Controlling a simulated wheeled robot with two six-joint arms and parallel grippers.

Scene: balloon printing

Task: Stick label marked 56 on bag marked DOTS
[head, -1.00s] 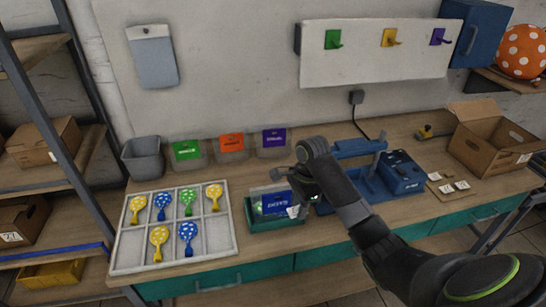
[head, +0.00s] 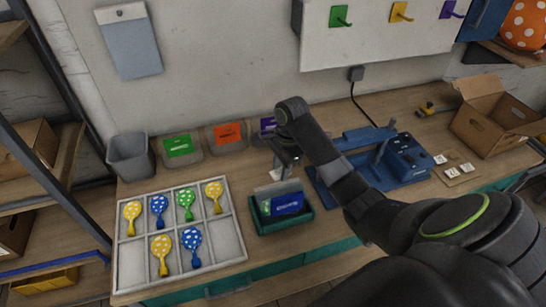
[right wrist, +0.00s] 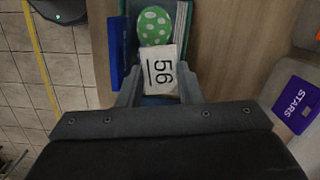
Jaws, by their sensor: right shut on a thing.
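My right gripper (head: 286,160) is above and just behind a teal tray (head: 283,226). In the right wrist view, its fingers (right wrist: 159,90) are shut on a white label marked 56 (right wrist: 161,71). I cannot make out the word DOTS anywhere. My left gripper is not in view.
Bags with green (head: 179,146), orange (head: 228,133) and purple headers stand along the wall; the purple one reads STARS (right wrist: 296,103). A divided white tray (head: 208,252) holds several dotted balloons. A blue machine (head: 398,160) stands right of the teal tray, with labels (head: 459,170) beyond.

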